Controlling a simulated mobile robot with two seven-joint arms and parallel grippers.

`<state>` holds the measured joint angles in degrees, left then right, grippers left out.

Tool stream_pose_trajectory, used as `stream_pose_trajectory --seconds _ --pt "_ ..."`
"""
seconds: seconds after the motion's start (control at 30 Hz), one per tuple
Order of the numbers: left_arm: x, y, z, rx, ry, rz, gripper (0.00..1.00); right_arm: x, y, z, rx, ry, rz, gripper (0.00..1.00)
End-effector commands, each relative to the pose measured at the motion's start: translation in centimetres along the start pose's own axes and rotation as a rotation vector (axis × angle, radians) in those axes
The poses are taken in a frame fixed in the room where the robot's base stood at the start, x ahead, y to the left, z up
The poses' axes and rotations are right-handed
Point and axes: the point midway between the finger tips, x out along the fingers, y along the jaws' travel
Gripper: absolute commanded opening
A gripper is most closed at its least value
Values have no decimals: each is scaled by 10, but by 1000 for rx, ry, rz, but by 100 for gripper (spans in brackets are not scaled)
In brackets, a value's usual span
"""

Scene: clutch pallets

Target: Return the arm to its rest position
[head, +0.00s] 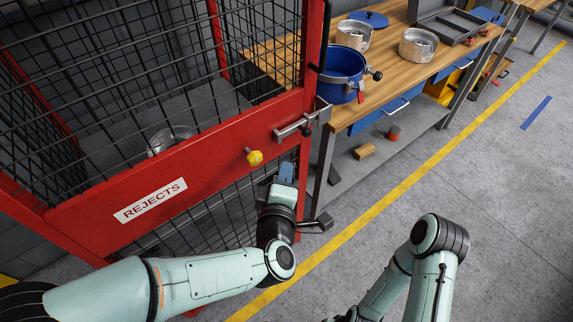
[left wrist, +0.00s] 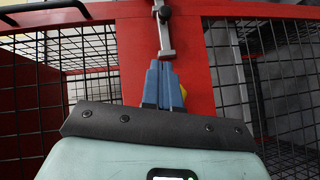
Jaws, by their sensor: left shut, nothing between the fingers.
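My left gripper (head: 286,173) is in front of the red cage's edge, below the metal latch (head: 302,124). In the left wrist view the blue fingers of my left gripper (left wrist: 165,65) are together with nothing between them. The latch (left wrist: 166,35) shows just beyond their tips there; I cannot tell whether they touch it. My right arm (head: 430,262) is folded at the lower right of the head view; its gripper is not visible.
A red mesh cage (head: 225,140) marked REJECTS holds a metal part (head: 168,139) and has a yellow knob (head: 254,157). A wooden bench (head: 385,74) with a blue pot (head: 342,72) and metal housings (head: 418,44) stands at right. Floor right of the yellow line is clear.

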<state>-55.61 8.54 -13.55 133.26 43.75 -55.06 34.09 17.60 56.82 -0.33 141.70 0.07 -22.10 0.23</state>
Motion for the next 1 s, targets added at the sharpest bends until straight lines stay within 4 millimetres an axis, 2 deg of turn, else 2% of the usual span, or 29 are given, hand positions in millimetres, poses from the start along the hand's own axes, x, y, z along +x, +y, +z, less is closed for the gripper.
stream_pose_trajectory --seconds 0.5,0.57,0.63,0.67,0.77,0.8,0.87,0.9,0.97,1.0 --pt "0 -1 0 2 0 -1 0 0 0 0 0 0 0 0" --pt "3 -6 0 19 -2 -13 0 -1 0 0 0 0 0 0" --pt "10 -23 -1 67 -8 -48 0 -2 -1 0 0 1 0 0" --pt "14 -35 -2 102 -16 -72 0 -4 -1 0 0 1 0 0" --pt "30 -92 -7 245 -58 -190 0 -9 -3 -1 -1 3 -1 0" --pt "34 -121 -10 308 -86 -251 0 -11 -4 -1 -1 4 -1 0" --pt "36 -168 -15 397 -140 -346 0 -14 -6 -2 -2 6 -2 0" --pt "34 -198 -18 448 -183 -409 0 -17 -7 -2 -2 7 -2 0" --pt "26 -244 -24 513 -254 -504 0 -20 -8 -3 -3 8 -3 0" --pt "18 -273 -27 547 -305 -565 0 -22 -9 -3 -3 9 -3 0"
